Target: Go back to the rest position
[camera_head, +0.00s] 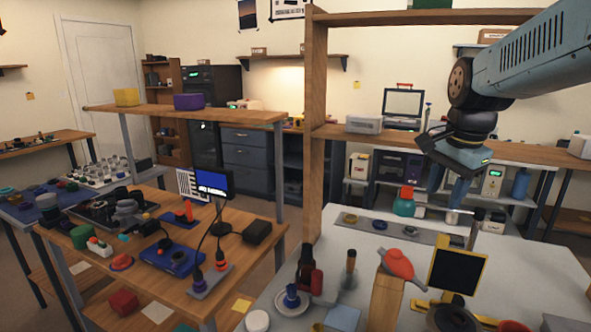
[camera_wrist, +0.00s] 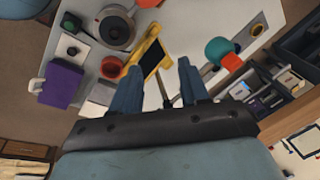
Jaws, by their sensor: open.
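My gripper (camera_head: 455,203) hangs from my arm at the right of the head view, fingers pointing down, above the white-topped table (camera_head: 540,262). In the wrist view its two blue fingers (camera_wrist: 160,82) stand apart with nothing held between them. A black panel in a yellow frame (camera_head: 457,270) stands on the table below my gripper. It also shows just beyond the fingers in the wrist view (camera_wrist: 152,58). A teal and orange-red object (camera_wrist: 222,52) is to the right of the fingers in the wrist view.
A wooden post (camera_head: 316,130) and shelf stand left of my arm. A wooden bench (camera_head: 120,282) with cables and a small screen (camera_head: 212,183) stands left.

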